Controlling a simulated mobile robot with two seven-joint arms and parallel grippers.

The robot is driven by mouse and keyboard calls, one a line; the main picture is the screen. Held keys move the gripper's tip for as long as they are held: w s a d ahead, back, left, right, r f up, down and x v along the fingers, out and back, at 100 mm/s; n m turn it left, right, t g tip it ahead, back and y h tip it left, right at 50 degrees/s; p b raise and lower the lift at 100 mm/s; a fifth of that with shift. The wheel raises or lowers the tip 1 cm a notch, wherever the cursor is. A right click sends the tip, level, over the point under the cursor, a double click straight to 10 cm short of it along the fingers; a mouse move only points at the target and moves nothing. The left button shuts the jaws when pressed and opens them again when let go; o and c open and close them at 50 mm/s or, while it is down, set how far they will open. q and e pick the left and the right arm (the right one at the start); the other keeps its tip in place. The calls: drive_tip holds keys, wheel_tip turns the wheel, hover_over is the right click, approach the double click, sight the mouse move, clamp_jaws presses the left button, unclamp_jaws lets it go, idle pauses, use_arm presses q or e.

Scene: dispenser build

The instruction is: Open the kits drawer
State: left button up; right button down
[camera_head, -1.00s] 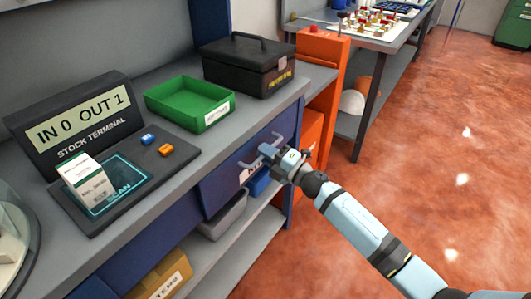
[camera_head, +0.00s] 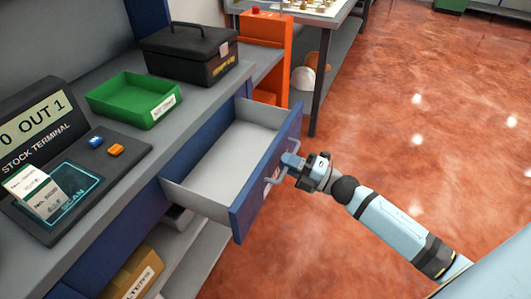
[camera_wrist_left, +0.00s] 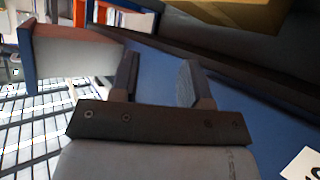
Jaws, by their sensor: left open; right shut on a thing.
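The kits drawer (camera_head: 232,150) has a blue front and a pale grey inside. It stands pulled well out from under the grey counter, and the part of its inside that shows is empty. My right gripper (camera_head: 290,163) is shut on the drawer's handle (camera_head: 272,177) at the outer face of the front. The front's label is not readable from here. My left gripper (camera_wrist_left: 158,82) shows only in the left wrist view, open, with nothing between its fingers.
On the counter (camera_head: 130,185) stand a green tray (camera_head: 130,102), a black toolbox (camera_head: 190,58) and the stock terminal (camera_head: 45,150) with a white box (camera_head: 38,190) on its scan pad. An orange cabinet (camera_head: 265,35) is beyond the drawer. The red floor at right is clear.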

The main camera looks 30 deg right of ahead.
drive_tip(key=shift+r+v, duration=0.1)
drive_tip(key=shift+v, duration=0.55)
drive_tip(key=shift+r+v, duration=0.15)
drive_tip(key=shift+v, duration=0.45)
drive_tip(key=c, duration=1.2)
unclamp_jaws()
drive_tip(key=v, duration=1.4)
